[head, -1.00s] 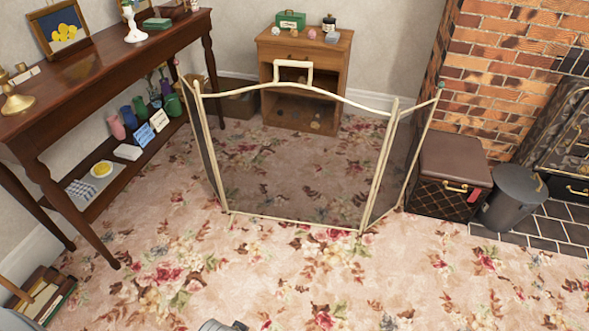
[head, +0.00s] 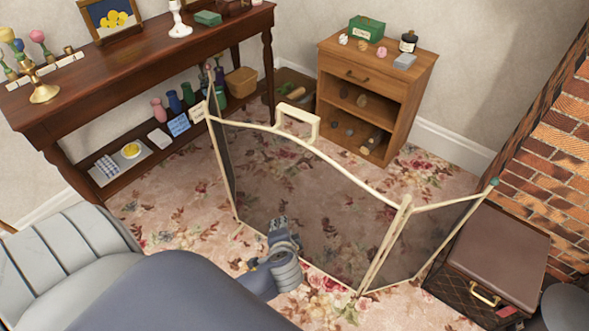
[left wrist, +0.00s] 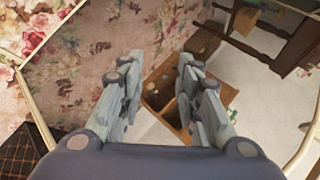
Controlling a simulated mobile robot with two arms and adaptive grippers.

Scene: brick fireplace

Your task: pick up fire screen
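The fire screen (head: 298,124) stands unfolded on the floral carpet, with a cream metal frame, dark see-through mesh and angled side panels. A squared handle loop rises from the middle of its top rail. My left gripper (head: 283,245) is in front of the lower middle panel, below the handle and not holding the frame. In the left wrist view, the left gripper (left wrist: 158,62) is open and empty, its fingers well apart. Parts of the cream frame (left wrist: 36,92) curve along the edges of that view. My right gripper is not in view.
A small wooden cabinet (head: 350,66) stands behind the screen. A long dark table (head: 150,60) with a lower shelf of vases is at left. A brown box (head: 500,250) sits by the brick wall at right, close to the screen's right panel.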

